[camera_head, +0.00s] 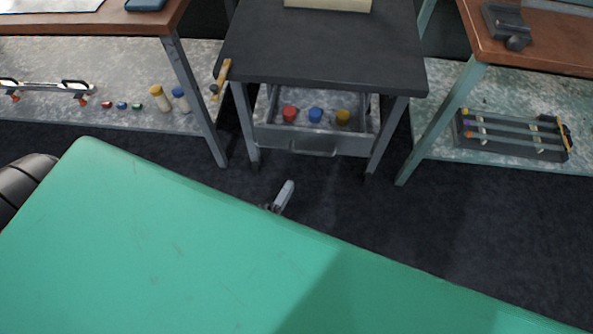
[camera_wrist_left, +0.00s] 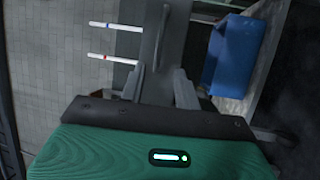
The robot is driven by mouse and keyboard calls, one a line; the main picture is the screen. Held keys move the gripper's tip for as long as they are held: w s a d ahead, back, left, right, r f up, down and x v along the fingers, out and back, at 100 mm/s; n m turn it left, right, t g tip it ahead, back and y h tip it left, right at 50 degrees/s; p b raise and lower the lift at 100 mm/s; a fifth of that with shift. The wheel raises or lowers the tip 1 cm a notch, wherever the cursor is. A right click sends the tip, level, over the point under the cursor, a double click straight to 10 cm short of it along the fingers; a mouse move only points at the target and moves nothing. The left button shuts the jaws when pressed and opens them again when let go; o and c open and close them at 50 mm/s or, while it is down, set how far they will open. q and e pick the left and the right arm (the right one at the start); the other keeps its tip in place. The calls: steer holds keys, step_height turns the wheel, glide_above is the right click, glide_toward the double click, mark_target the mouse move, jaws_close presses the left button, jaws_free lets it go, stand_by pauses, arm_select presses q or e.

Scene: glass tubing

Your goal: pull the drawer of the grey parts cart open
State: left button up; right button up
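The grey parts cart (camera_head: 320,48) stands in the middle of the head view, with a dark flat top on grey legs. Its drawer (camera_head: 285,137) hangs below the top, its front between the front legs. A bar handle (camera_head: 318,150) is on that front. Red, blue and yellow round-topped pieces show above the drawer front. My left gripper (camera_head: 283,196) shows only a pale finger, in front of and below the drawer, apart from the handle. In the left wrist view its two fingers (camera_wrist_left: 158,88) are apart, with a grey bar-like surface beyond them. My right gripper is not in view.
Brown-topped benches stand left (camera_head: 85,22) and right (camera_head: 535,45), with lower shelves. The right shelf holds a dark rack (camera_head: 512,135); the left holds bottles (camera_head: 160,97). A tan-handled tool (camera_head: 223,76) hangs at the cart's left edge. Dark floor lies clear before the cart.

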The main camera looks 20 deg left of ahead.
arm_select(q)
steer(key=v, duration=0.2)
steer(key=shift+s, duration=0.25)
stand_by(0.3)
